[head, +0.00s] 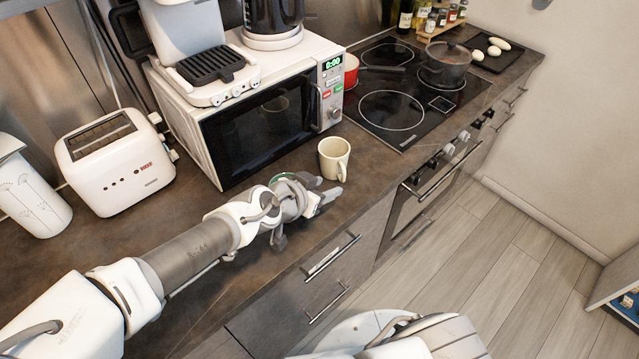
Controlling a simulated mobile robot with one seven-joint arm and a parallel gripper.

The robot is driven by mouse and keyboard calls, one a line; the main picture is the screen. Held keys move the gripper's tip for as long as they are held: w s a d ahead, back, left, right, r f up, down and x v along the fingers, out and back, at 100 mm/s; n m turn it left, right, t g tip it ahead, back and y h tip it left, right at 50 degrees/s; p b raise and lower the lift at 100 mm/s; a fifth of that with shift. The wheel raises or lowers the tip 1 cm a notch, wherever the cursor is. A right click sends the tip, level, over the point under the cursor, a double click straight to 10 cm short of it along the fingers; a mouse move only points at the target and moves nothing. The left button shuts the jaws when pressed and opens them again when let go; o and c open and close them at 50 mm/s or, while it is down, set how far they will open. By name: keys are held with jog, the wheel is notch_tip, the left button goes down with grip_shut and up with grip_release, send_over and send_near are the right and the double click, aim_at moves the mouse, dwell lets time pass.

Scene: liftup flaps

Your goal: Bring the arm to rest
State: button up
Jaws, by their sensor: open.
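My gripper (328,192) is at the end of my arm, which reaches in from the lower left over the dark counter (215,275). Its fingers are apart, with nothing seen between them. A cream mug (331,158) stands upright on the counter just beyond the fingertips, its handle toward the lower right. I cannot tell from this one view whether the gripper touches the mug. Part of the gripper is hidden by its own wrist.
A cooktop (405,92) with a pot (444,65) is to the right. Drawers with handles (332,256) are below the counter's front edge.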

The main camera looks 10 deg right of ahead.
jog(key=shift+v, duration=1)
jog(key=s+f+n+g+y, duration=0.2)
jog(key=s+f+g+y, duration=0.35)
jog(key=s+g, duration=0.3)
jog(key=s+d+r+n+t, duration=0.1)
jog(key=d+r+n+t, duration=0.1)
jog(key=r, duration=0.6)
jog(key=s+d+r+n+t+y, duration=0.1)
jog(key=s+d+r+n+t, duration=0.1)
jog(key=r, duration=0.7)
jog(key=s+d+r+n+t, duration=0.2)
jog(key=d+r, duration=0.1)
jog(key=r, duration=0.5)
jog(key=shift+r+n+y, duration=0.15)
jog(key=shift+n+y, duration=0.15)
jog(key=shift+y, duration=0.05)
